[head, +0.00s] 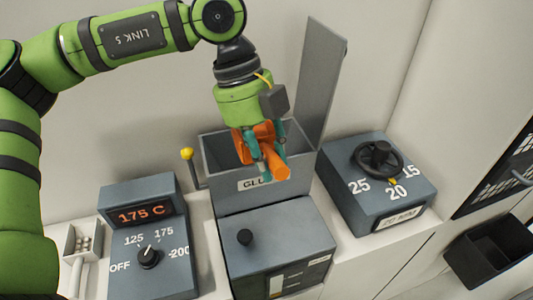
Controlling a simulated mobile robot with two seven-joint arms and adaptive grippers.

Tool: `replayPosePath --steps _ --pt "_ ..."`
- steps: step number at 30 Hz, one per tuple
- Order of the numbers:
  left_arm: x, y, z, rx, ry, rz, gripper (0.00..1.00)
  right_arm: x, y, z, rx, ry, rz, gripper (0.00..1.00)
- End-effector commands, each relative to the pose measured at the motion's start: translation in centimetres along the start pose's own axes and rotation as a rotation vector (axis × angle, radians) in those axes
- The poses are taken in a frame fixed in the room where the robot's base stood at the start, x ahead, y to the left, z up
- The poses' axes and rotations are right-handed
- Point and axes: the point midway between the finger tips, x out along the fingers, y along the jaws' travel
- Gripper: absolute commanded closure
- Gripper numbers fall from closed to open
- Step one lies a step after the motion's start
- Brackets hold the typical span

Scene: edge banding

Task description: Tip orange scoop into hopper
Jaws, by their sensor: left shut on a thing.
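The orange scoop (272,162) is held by my left gripper (262,140), which comes down from above and is shut on it. The scoop's round handle end points toward the camera and to the lower right. The scoop is over the open grey hopper (217,160), whose front carries a partly covered label starting "GLU". Part of the scoop and its contents are hidden behind the gripper. The hopper's lid (322,85) stands upright on its right side. My right gripper is not in view.
A temperature box (140,235) reading 175 C stands at left front. A yellow-knobbed lever (187,154) is just left of the hopper. A box with a black handwheel (378,158) is at right. A dark bin (490,255) is at lower right.

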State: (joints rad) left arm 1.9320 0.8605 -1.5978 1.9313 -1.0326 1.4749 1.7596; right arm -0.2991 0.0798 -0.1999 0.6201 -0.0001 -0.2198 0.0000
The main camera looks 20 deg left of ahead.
Motion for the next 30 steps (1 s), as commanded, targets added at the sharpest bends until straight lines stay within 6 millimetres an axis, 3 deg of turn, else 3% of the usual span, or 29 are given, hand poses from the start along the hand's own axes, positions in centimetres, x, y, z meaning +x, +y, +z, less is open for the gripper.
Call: replayPosePath --steps 6,30 --pt "-0.1 0.0 0.0 -0.028 0.129 -0.001 1.00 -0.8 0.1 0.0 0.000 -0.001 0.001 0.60" --pt "-1.1 -0.2 0.8 -0.032 0.147 0.000 1.00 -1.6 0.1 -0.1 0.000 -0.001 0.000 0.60"
